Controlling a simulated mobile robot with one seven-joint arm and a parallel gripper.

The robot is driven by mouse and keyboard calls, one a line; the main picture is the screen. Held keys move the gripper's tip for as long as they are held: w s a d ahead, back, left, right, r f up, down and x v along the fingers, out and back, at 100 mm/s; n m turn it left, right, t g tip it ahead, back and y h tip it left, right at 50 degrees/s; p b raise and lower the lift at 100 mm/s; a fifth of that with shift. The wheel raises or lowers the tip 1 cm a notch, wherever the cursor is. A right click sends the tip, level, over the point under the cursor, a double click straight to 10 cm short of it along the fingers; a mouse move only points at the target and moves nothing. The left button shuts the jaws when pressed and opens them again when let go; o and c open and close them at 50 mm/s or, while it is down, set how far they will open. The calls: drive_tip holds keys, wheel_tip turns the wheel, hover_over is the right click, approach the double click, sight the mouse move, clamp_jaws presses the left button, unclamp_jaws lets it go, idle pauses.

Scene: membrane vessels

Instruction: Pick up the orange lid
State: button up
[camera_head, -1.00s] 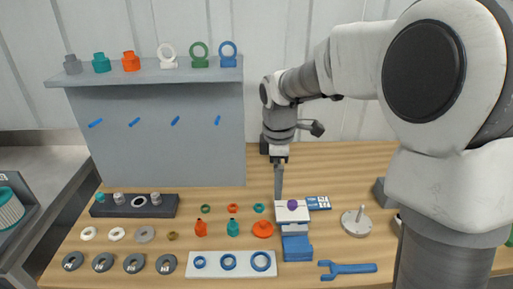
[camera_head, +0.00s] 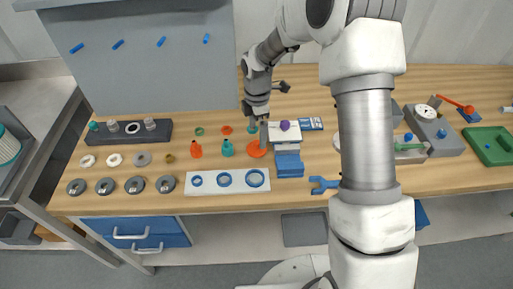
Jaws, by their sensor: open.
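The orange lid (camera_head: 256,150) is a flat round disc lying on the wooden bench, between a small teal bottle (camera_head: 227,148) and a stack of blue and white blocks. My gripper (camera_head: 263,138) points down just above and beside the lid's far right edge, and one finger overlaps the lid's edge in the picture. It is open and holds nothing. I cannot tell from this view whether it touches the lid.
A white plate with blue rings (camera_head: 228,190) lies in front. Blue blocks (camera_head: 289,163) stand close on the right. A grey panel (camera_head: 140,70) rises behind.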

sight(256, 142)
drive_tip(key=shift+w+a+f, duration=0.1)
drive_tip(key=shift+f, duration=1.5)
drive_tip(key=shift+w+a+f, duration=0.1)
drive_tip(key=shift+f, duration=1.5)
drive_tip(key=shift+s, duration=0.1)
drive_tip(key=c, duration=1.2)
